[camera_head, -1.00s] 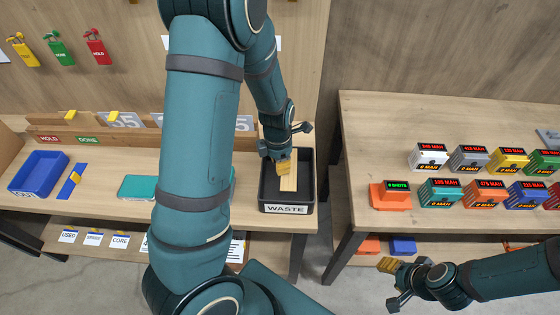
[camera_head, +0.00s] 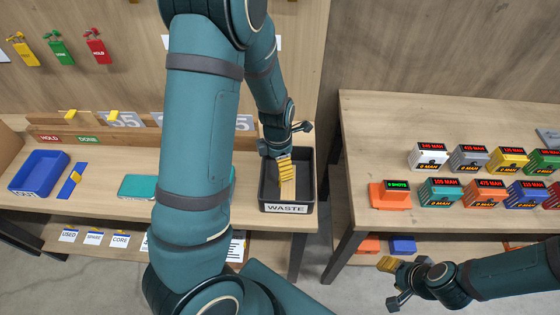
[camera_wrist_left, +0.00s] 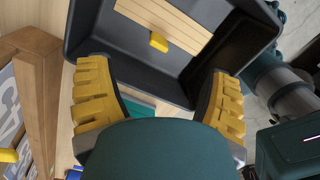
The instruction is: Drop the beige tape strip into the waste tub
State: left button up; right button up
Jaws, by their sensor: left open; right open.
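The black waste tub (camera_head: 307,190) with its WASTE label stands at the right end of the left bench. The beige tape strip (camera_head: 289,193) shows inside the tub's outline, just below my left gripper (camera_head: 284,168). In the left wrist view, my left gripper (camera_wrist_left: 158,72) is open, with its yellow fingers wide apart. Beyond them the beige strip (camera_wrist_left: 172,22), with a small yellow tab (camera_wrist_left: 158,42), lies in the tub (camera_wrist_left: 140,68), apart from both fingers. My right gripper (camera_head: 389,284) is open and empty in front of the right bench.
A blue tray (camera_head: 40,172), a blue strip (camera_head: 71,181) and a teal item (camera_head: 138,187) are on the left bench. Several coloured display blocks (camera_head: 485,192) stand on the right bench (camera_head: 375,135). A gap separates the benches. My left arm hides the middle.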

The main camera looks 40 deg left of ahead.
pick_arm(q)
notch_tip(320, 180, up, 7)
jog(key=p, duration=0.4)
jog(key=shift+p, duration=0.35)
dwell(0.4)
